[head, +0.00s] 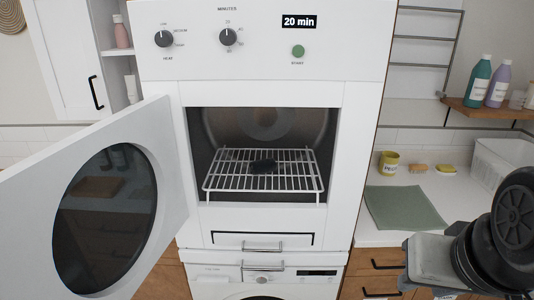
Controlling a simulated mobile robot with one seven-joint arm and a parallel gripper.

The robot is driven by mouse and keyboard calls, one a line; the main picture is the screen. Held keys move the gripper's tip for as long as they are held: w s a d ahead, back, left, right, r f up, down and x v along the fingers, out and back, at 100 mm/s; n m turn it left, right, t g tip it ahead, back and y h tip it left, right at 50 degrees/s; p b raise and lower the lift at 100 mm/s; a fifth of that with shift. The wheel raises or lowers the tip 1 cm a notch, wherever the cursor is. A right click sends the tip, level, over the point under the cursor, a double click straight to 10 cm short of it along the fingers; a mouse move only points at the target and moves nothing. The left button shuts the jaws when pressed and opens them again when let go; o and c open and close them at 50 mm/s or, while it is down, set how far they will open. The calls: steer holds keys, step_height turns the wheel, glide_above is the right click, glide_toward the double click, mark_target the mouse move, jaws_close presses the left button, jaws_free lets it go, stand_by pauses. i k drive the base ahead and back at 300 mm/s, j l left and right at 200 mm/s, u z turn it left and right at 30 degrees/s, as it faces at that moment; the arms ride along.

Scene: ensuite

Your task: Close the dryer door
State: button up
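The white dryer (355,85) stands in the middle of the head view, above a white washer (215,288). Its door (178,152) is wide open, swung out to the left and toward me, with a dark oval window (105,220). Part of my arm, grey and black, shows at the lower right, apart from the door. My gripper's fingers do not show.
A counter at the right holds a green cloth (404,207), a yellow cup (389,161) and a white basket (503,163). A shelf with bottles (478,80) hangs above it. A white cabinet (73,50) is behind the door at the left. Space before the dryer opening looks clear.

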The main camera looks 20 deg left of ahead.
mark_target(88, 216)
steer(key=k+j, duration=0.65)
steer(key=k, duration=0.2)
steer(key=k+j, duration=0.15)
steer(key=j, duration=0.2)
steer(key=k+j, duration=0.1)
steer(key=j, duration=0.25)
steer(key=k+j, duration=0.15)
steer(key=j, duration=0.15)
steer(key=i+j, duration=0.1)
steer(key=j, duration=1.05)
steer(key=k+j+z, duration=0.15)
steer(key=j, duration=0.3)
steer(key=i, duration=0.05)
